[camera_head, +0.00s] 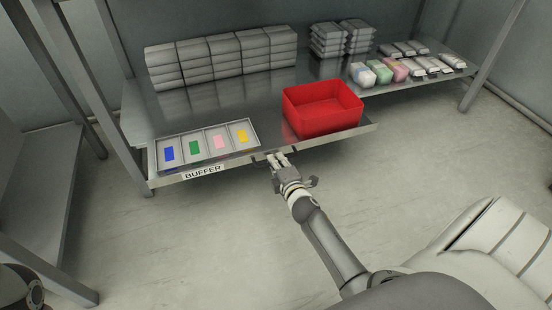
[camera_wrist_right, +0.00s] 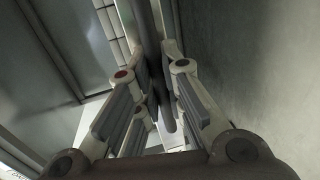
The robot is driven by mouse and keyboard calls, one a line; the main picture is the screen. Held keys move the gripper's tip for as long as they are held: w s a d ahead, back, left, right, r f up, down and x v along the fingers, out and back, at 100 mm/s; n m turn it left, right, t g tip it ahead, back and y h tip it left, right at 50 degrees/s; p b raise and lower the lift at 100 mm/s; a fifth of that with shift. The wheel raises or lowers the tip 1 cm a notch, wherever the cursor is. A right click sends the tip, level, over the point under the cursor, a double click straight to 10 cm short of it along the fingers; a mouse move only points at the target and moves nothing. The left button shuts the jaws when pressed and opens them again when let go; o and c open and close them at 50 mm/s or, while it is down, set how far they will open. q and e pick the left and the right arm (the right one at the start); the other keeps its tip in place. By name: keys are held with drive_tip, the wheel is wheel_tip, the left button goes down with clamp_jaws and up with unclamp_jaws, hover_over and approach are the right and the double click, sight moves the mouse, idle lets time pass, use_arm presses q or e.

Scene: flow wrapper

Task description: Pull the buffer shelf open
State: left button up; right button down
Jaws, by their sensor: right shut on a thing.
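The buffer shelf (camera_head: 222,101) is a grey metal surface with a front edge labelled BUFFER (camera_head: 203,172). My right gripper (camera_head: 277,160) is at the shelf's front edge, right of the label, shut on the shelf's handle. In the right wrist view, a dark bar, the handle (camera_wrist_right: 166,105), runs between the fingers of the gripper. The exact contact is partly hidden by the fingers. My left gripper is not clearly in view.
A red bin (camera_head: 318,122) stands on the shelf near the front right. A tray with colored cards (camera_head: 160,168) lies front left. Stacked grey packs (camera_head: 222,55) line the back, and colored packs (camera_head: 382,72) lie at the right. The floor in front is clear.

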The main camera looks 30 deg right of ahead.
idle(0.3)
drive_tip(key=c, duration=1.5)
unclamp_jaws()
drive_tip(key=v, duration=1.2)
